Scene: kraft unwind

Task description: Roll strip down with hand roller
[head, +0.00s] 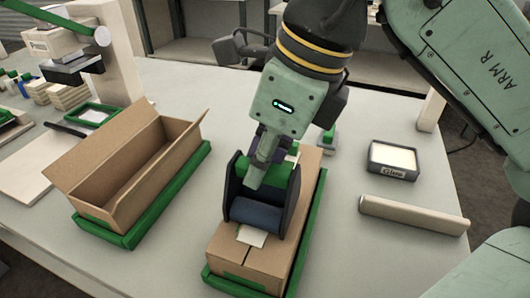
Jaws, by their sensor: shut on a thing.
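The hand roller has dark side plates, a green grip bar and a blue roller (257,214). It sits over a closed cardboard box (250,263). My gripper (263,165) is shut on the hand roller's green bar from above. A short pale strip (252,236) lies flat on the box top, just in front of the blue roller. The rest of the strip is hidden behind the roller, if it runs further back. I cannot tell whether the roller touches the box top. The box lies in a green tray (230,285).
An open, empty-looking cardboard box (120,195) stands in another green tray (170,205) on the left. A tray labelled Glue (393,157) and a beige bar (413,214) lie on the right. Wooden blocks (70,97) sit at the back left.

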